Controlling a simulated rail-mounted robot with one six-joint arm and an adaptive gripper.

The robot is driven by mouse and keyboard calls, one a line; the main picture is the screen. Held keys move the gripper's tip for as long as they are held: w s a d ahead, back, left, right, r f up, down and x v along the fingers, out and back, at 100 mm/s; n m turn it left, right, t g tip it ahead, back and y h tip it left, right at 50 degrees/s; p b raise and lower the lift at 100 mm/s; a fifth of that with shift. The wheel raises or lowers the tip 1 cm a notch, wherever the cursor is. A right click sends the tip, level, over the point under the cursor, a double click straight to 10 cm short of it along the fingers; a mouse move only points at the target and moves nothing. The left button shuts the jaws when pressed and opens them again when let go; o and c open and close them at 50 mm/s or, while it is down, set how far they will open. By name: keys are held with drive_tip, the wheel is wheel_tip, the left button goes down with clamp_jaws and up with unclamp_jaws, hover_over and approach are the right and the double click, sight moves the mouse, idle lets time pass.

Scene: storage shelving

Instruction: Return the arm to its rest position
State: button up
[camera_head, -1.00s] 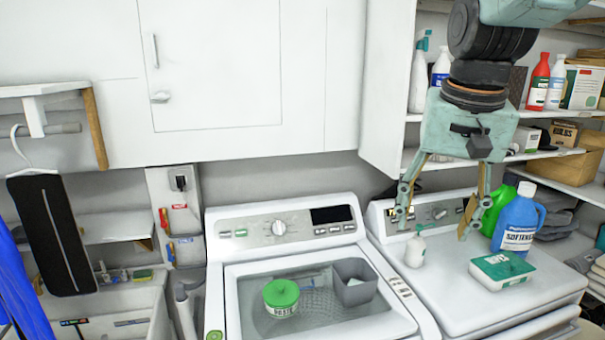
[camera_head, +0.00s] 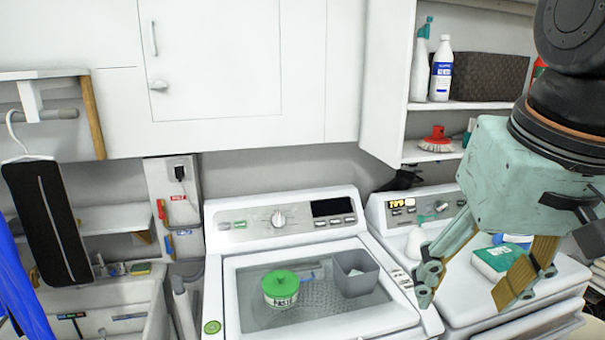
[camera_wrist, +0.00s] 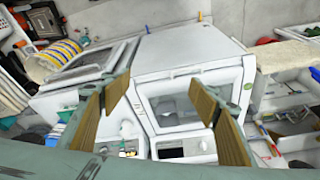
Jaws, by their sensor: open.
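My gripper (camera_head: 468,285) is open and empty at the right of the head view. Its two wood-coloured fingers are spread wide and point down, in front of the right-hand machine. In the wrist view my gripper (camera_wrist: 165,118) shows its fingers apart, with nothing between them but the two white machines farther off. My arm comes in from the upper right of the head view and hides part of the shelves and of the right machine's top.
The left washer (camera_head: 345,215) carries a green-lidded tub (camera_head: 281,290) and a grey bin (camera_head: 356,274). On the right machine (camera_head: 455,298) stand a white pump bottle (camera_head: 416,243) and a green-and-white box (camera_head: 494,262). White bottles (camera_head: 441,70) stand on the upper shelf. A cabinet (camera_head: 215,65) hangs above.

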drive_tip(key=s+f+n+b, duration=0.1)
drive_tip(key=s+f, duration=0.4)
drive_tip(key=s, duration=0.3)
drive_tip(key=shift+s+a+b, duration=0.3)
drive_tip(key=shift+a+b, duration=0.05)
drive_tip(key=shift+a, duration=0.05)
idle(0.9)
